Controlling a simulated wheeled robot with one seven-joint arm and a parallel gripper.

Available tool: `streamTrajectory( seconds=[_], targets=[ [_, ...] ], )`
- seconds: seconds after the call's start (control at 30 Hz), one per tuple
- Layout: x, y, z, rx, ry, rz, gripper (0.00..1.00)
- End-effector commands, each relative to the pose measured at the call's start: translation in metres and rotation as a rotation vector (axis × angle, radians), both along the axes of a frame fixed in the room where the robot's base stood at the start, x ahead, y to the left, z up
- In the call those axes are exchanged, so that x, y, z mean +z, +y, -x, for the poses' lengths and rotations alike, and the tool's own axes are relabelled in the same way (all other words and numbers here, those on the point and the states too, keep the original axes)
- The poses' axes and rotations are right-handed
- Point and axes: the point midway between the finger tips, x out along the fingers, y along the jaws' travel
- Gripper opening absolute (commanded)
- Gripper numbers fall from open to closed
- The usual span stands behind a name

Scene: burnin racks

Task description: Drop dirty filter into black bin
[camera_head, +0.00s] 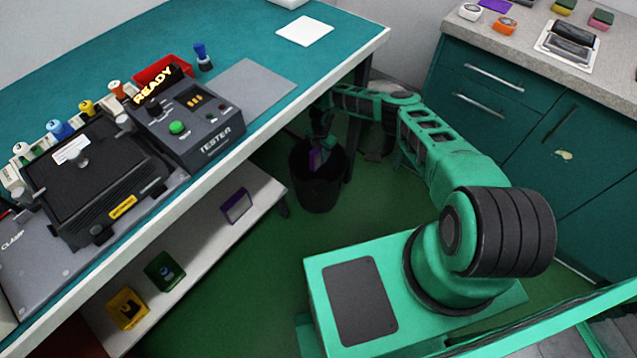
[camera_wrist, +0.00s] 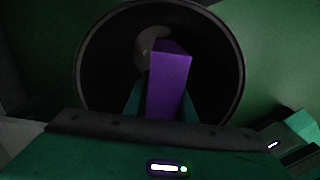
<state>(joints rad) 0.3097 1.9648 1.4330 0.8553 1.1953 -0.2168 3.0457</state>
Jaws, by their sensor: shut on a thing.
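The dirty filter appears to be the purple block (camera_wrist: 170,85) between my gripper's fingers (camera_wrist: 162,100) in the wrist view. It also shows as a small purple shape (camera_head: 315,158) in the head view. My gripper (camera_head: 318,143) is shut on it, pointing down into the mouth of the black bin. The black bin (camera_head: 318,195) stands upright on the green floor, and its round rim (camera_wrist: 240,60) surrounds the block in the wrist view. A pale grey rounded patch (camera_wrist: 150,42) shows behind the block inside the bin; I cannot tell what it is.
The teal workbench (camera_head: 335,75) with the tester (camera_head: 190,120) stands left of the bin. A lower shelf (camera_head: 215,235) holds another purple-framed piece (camera_head: 236,206), a green one (camera_head: 164,271) and a yellow one (camera_head: 127,308). Teal cabinets (camera_head: 520,110) stand at right.

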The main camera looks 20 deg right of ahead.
Motion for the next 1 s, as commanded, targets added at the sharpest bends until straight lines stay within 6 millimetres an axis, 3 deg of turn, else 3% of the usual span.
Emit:
streamTrajectory(
  seconds=[0.33,0.37,0.43,0.47,0.77,1.0],
  targets=[
    [-0.003,0.001,0.000,0.002,-0.001,-0.001,0.00],
    [-0.003,0.001,0.000,0.002,-0.001,-0.001,0.26],
    [-0.003,0.001,0.000,0.002,-0.001,-0.001,0.42],
    [-0.003,0.001,0.000,0.002,-0.001,-0.001,0.45],
    [-0.002,0.001,0.000,0.002,-0.001,-0.001,0.45],
    [0.023,0.001,-0.002,0.001,-0.003,-0.003,0.45]
  ],
)
